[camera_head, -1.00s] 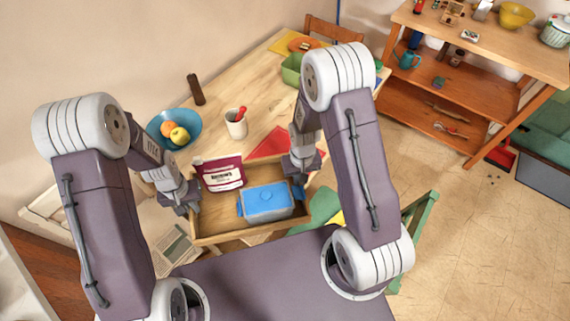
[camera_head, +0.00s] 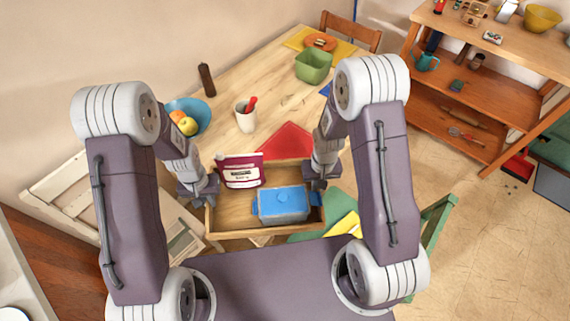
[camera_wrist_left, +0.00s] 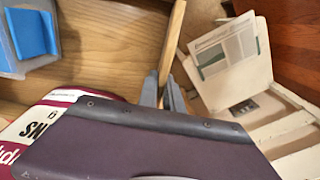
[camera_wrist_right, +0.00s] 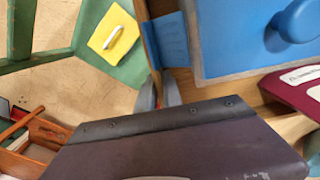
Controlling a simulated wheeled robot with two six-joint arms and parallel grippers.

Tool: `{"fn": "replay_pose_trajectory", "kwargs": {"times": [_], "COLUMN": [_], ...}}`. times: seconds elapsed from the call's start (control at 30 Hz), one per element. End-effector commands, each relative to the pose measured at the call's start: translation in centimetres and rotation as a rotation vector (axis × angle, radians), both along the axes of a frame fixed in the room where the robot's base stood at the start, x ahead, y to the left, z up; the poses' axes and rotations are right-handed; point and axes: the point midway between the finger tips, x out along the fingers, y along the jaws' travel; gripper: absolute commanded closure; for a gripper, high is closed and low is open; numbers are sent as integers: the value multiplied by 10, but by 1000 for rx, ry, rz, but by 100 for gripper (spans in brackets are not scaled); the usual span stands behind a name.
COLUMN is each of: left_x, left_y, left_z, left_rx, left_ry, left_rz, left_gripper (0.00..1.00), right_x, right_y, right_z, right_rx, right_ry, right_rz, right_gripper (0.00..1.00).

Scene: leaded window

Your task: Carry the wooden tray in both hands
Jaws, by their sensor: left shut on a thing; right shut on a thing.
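The wooden tray (camera_head: 232,212) is in front of me, between my two arms, near the table's front edge. It holds a blue-lidded grey box (camera_head: 283,205) and a maroon and white packet (camera_head: 241,171). My left gripper (camera_head: 211,199) is shut on the tray's left wall; the left wrist view shows the fingers (camera_wrist_left: 162,92) astride that wall. My right gripper (camera_head: 318,184) is shut on the tray's right wall, and the right wrist view shows its fingers (camera_wrist_right: 160,92) there. Whether the tray touches the table is hard to tell.
The wooden table (camera_head: 272,92) carries a blue fruit bowl (camera_head: 200,112), a white cup (camera_head: 244,120), a pepper mill (camera_head: 207,80), a green bowl (camera_head: 313,67) and a red napkin (camera_head: 287,140). A white chair (camera_head: 70,192) stands left, a green chair (camera_head: 436,222) right. Open floor lies right.

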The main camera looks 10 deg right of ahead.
Motion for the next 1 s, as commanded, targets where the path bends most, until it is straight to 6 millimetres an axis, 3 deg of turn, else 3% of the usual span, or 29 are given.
{"fn": "replay_pose_trajectory", "kwargs": {"times": [0.27,0.73,0.77,0.8,1.0], "left_x": [0,0,0,0,0], "left_y": [0,0,0,0,0], "left_z": [-12,-54,-49,-48,-48], "left_rx": [0,0,0,0,0], "left_ry": [-1,-1,0,0,0], "left_rz": [0,0,0,0,0], "left_gripper": [100,100,82,71,68], "right_x": [0,0,0,0,0], "right_y": [0,0,0,0,0], "right_z": [-12,-54,-49,-48,-48], "right_rx": [0,0,0,0,0], "right_ry": [-1,-1,-1,0,0], "right_rz": [0,0,0,0,0], "right_gripper": [100,100,82,71,69]}}
